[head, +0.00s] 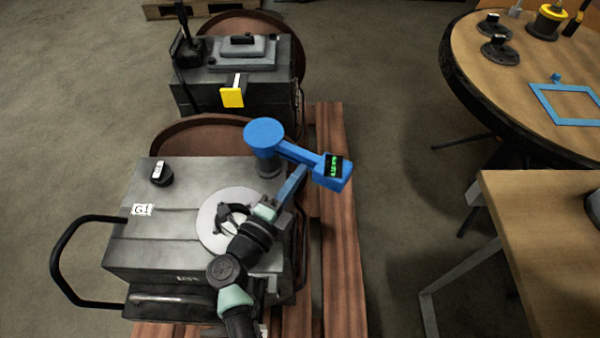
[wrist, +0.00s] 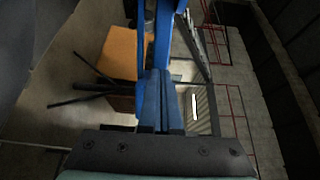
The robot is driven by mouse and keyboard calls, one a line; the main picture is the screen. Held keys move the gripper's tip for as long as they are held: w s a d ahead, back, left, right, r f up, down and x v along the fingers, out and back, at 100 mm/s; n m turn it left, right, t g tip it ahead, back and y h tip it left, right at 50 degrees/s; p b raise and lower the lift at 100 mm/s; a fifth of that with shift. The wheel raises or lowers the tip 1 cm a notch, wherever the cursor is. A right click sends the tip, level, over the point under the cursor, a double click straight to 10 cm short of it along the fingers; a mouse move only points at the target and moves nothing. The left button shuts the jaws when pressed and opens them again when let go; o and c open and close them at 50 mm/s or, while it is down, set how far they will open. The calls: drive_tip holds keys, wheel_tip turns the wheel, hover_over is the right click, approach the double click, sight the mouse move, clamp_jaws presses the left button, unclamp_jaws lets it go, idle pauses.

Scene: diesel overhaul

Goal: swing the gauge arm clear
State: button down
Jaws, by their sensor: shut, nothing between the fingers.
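The blue gauge arm (head: 298,154) runs from a round blue hub (head: 265,135) at the engine block's back right corner. It points right and toward the camera, past the block's right edge, and ends in a box with a green-lit display (head: 334,168). My gripper (head: 303,171) is shut and empty, its blue fingers beside the near side of the gauge arm. I cannot tell whether they touch it. In the wrist view the shut fingers (wrist: 160,100) stand in front of a blue part, probably the gauge arm (wrist: 163,38).
The grey engine block (head: 125,245) has a round light plate (head: 209,222) on top, partly hidden by my arm. A second block (head: 240,85) with a yellow tag stands behind. A round table (head: 490,60) and wooden bench (head: 530,220) stand right. Floor between is clear.

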sight(312, 164)
drive_tip(key=shift+w+d, duration=0.35)
drive_tip(key=shift+w, duration=0.25)
drive_tip(key=shift+d, duration=0.1)
drive_tip(key=shift+w+d+n+t+y, duration=0.3)
drive_tip(key=shift+d+n+y, duration=0.1)
drive_tip(key=shift+y, duration=0.2)
drive_tip(key=w+d+n+t+y, duration=0.1)
drive_tip(key=y, duration=0.1)
drive_tip(key=shift+w+d+n+y, duration=0.15)
drive_tip(key=shift+n+y, duration=0.15)
drive_tip(key=shift+n, duration=0.1)
drive_tip(key=shift+w+d+y, duration=0.1)
drive_tip(key=shift+w+y, duration=0.2)
drive_tip(key=shift+x, duration=1.4)
drive_tip(key=shift+d, duration=0.2)
